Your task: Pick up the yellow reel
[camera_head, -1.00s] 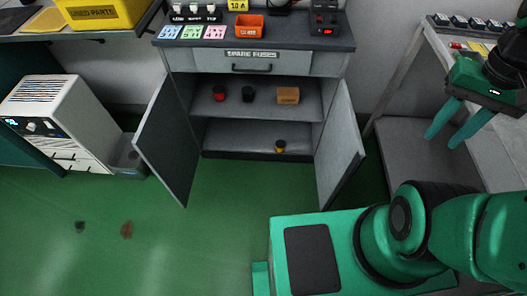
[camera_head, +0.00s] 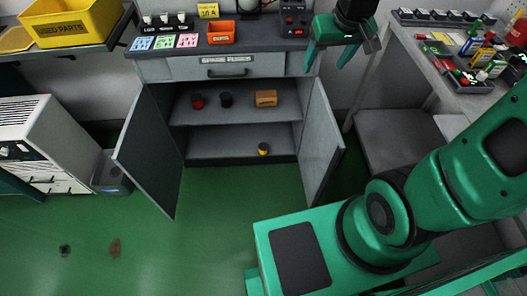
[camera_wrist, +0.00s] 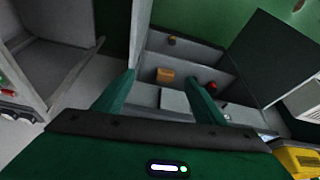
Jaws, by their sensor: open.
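The yellow reel (camera_head: 263,149) is a small yellow and black item on the lower shelf of the open grey cabinet (camera_head: 229,68), right of the middle. It also shows in the wrist view (camera_wrist: 172,40), near the top. My gripper (camera_head: 326,68) is open and empty. It hangs in front of the cabinet's top right corner, above and to the right of the reel and well apart from it. In the wrist view its two green fingers (camera_wrist: 163,95) are spread wide and point toward the cabinet.
The cabinet's left door (camera_head: 147,160) and right door (camera_head: 321,142) stand open. The upper shelf holds a red reel (camera_head: 197,102), a black reel (camera_head: 226,100) and an orange-brown box (camera_head: 265,98). A cluttered bench (camera_head: 440,62) stands at right.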

